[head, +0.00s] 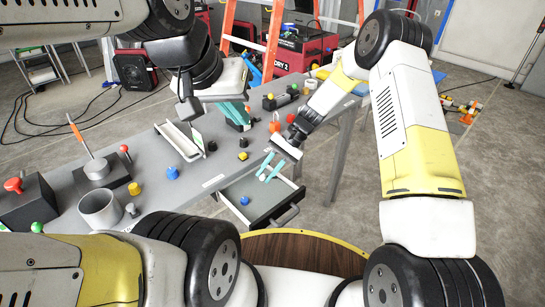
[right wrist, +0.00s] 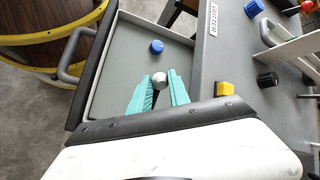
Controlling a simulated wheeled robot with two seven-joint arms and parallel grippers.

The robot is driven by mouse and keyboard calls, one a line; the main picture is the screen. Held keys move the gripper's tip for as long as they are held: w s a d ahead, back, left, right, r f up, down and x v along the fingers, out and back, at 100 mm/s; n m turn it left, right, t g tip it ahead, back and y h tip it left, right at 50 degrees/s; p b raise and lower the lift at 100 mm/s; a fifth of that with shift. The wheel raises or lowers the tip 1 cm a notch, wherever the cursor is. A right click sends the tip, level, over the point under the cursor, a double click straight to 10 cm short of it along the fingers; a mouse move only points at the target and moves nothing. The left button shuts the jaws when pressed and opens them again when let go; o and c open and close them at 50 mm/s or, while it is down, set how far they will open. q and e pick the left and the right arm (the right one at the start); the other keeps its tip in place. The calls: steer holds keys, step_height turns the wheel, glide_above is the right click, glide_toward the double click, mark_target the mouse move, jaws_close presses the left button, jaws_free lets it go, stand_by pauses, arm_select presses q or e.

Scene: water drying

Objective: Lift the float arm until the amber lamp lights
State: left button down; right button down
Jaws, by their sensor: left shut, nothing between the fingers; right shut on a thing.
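My right gripper (head: 271,168) reaches over an open drawer with its teal fingers. In the right wrist view (right wrist: 158,92) the fingers are shut on a small grey ball (right wrist: 159,80). Whether the ball touches the drawer floor I cannot tell. My left gripper (head: 236,116) is shut and empty above the table's far part, its teal fingers beyond a white tilted tray (head: 180,140). I cannot tell which thing is the float arm, nor make out a lit amber lamp.
The grey drawer (head: 228,192) stands open from the table front, with a blue knob (head: 244,201) inside it. A grey cup (head: 101,208), a red-topped dark box (head: 14,185) and several coloured knobs stand on the table (head: 150,195). A round yellow-rimmed wooden top (head: 300,250) lies nearer.

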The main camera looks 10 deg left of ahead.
stand_by(0.3)
steer(key=c, duration=1.2)
jaws_free()
steer(key=shift+c, duration=0.2)
steer(key=shift+w, duration=0.1)
steer(key=v, duration=0.7)
steer(key=shift+w+d+r, duration=0.15)
steer(key=shift+d+r, duration=0.05)
steer(key=shift+r, duration=0.1)
